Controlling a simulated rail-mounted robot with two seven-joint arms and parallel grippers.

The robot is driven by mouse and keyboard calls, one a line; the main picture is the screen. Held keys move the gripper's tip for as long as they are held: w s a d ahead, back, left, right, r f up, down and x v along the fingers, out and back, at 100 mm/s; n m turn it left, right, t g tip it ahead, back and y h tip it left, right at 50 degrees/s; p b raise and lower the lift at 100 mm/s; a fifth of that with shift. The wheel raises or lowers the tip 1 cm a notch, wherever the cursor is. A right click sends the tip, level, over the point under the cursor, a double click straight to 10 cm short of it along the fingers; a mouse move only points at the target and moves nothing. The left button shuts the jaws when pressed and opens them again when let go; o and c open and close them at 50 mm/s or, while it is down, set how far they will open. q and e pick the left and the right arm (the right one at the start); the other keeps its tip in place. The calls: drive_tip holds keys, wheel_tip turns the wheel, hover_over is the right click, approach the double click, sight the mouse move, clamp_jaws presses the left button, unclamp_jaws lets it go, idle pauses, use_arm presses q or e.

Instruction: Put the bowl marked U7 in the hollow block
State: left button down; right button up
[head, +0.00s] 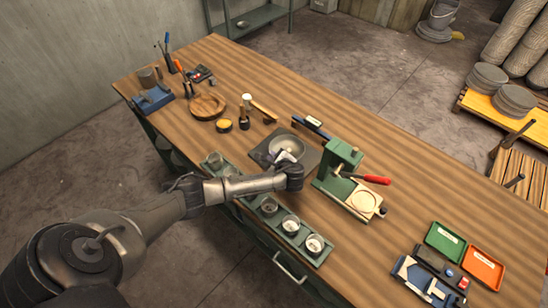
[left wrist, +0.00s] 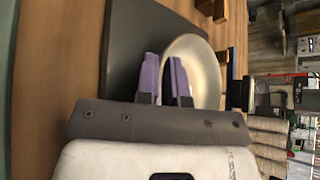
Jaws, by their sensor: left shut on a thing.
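A metal bowl (head: 288,143) is at a dark square block (head: 262,158) near the middle of the bench; it also shows in the left wrist view (left wrist: 203,68) beside the dark block face (left wrist: 130,50). My left gripper (head: 287,157) is shut on the bowl's near rim, with its purple fingers (left wrist: 166,78) on either side of the wall. I cannot tell whether the bowl rests in the block's hollow or is just above it. No U7 mark is readable. The block's hollow is hidden by the bowl. My right gripper is not in view.
A green rack (head: 301,252) with several small cups runs along the front edge, under my left arm. A green press (head: 341,165) with a red handle stands close right of the block. A wooden dish (head: 207,106) is at left; green (head: 445,240) and orange (head: 483,268) trays are at right.

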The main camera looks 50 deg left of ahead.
use_arm(q)
drive_tip(key=c, duration=1.2)
unclamp_jaws()
drive_tip(key=shift+c, duration=0.2)
drive_tip(key=shift+d+r, duration=0.1)
drive_tip(key=shift+r, duration=0.05)
drive_tip(key=p+v, duration=0.1)
drive_tip(key=v, duration=0.9)
drive_tip(key=shift+d, duration=0.2)
drive_tip(key=shift+o, duration=0.6)
drive_tip(key=shift+s+d+r, duration=0.2)
drive_tip(key=shift+d+r, duration=0.2)
drive_tip(key=shift+d, duration=0.15)
